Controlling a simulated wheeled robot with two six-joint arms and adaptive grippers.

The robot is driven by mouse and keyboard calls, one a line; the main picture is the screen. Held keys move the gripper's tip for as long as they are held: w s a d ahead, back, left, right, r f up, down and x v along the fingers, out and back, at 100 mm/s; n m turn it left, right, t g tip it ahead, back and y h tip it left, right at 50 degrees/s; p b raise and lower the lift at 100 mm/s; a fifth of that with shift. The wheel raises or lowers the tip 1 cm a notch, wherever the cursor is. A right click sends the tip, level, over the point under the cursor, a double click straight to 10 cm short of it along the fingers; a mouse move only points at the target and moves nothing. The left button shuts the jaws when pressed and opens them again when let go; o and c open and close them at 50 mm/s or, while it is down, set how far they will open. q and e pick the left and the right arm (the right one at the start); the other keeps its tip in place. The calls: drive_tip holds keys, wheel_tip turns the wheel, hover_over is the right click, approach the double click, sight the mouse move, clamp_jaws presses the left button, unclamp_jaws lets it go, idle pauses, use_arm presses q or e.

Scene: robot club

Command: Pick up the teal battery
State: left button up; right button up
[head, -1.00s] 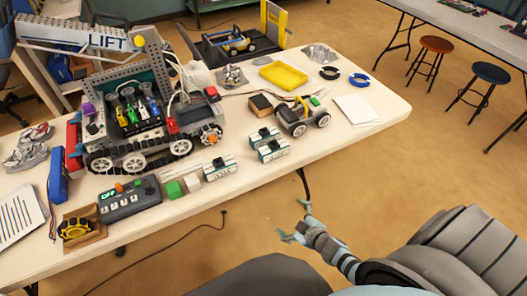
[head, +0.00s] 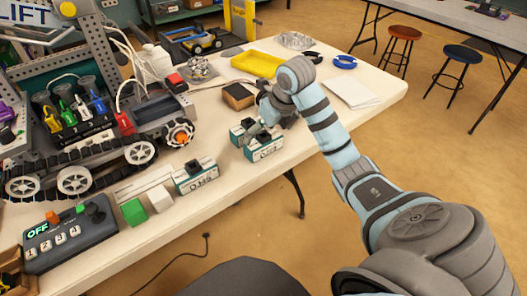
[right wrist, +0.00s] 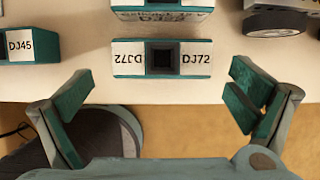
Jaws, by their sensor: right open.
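Three teal-and-white batteries with dark tops lie on the table. One battery marked DJ72 (head: 265,149) is near the front edge; it also shows in the right wrist view (right wrist: 127,58), centred ahead of my fingers. A second battery (head: 237,133) is just behind it and shows partly at the top of the right wrist view (right wrist: 162,14). A third, marked DJ45 (head: 196,179), lies to the left and shows in the right wrist view (right wrist: 28,46). My right gripper (right wrist: 160,92) is open and empty, its fingers spread wider than the DJ72 battery. My left gripper is out of view.
A green block (head: 134,212) and a white block (head: 160,200) sit left of the batteries, by a control box (head: 70,240). A large tracked robot model (head: 90,130) fills the left. A brown block (head: 238,96) and yellow tray (head: 258,62) lie behind. Floor is beyond the front edge.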

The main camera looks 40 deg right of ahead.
drive_tip(key=x, duration=0.1)
drive_tip(key=b+x, duration=0.1)
drive_tip(key=x, duration=0.2)
drive_tip(key=shift+s+d+f+b, duration=0.1)
drive_tip(key=shift+s+f+b, duration=0.15)
drive_tip(key=shift+f+b, duration=0.15)
drive_tip(key=shift+w+f, duration=0.2)
drive_tip(key=shift+f, duration=0.25)
drive_tip(key=shift+r, duration=0.1)
drive_tip(key=c, duration=1.3)
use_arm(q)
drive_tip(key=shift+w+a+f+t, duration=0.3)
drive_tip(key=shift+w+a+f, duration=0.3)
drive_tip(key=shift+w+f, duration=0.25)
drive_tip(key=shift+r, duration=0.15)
use_arm(e)
drive_tip(key=shift+r, duration=0.1)
wheel_tip(320, 180, up, 11)
drive_tip(key=p, duration=0.6)
use_arm(q)
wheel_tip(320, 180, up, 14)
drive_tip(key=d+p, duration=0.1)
drive_tip(key=p, duration=0.8)
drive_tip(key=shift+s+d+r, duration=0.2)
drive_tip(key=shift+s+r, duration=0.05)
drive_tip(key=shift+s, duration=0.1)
use_arm(e)
wheel_tip(320, 180, up, 9)
hover_over(267, 137)
drive_tip(key=shift+w, duration=0.45)
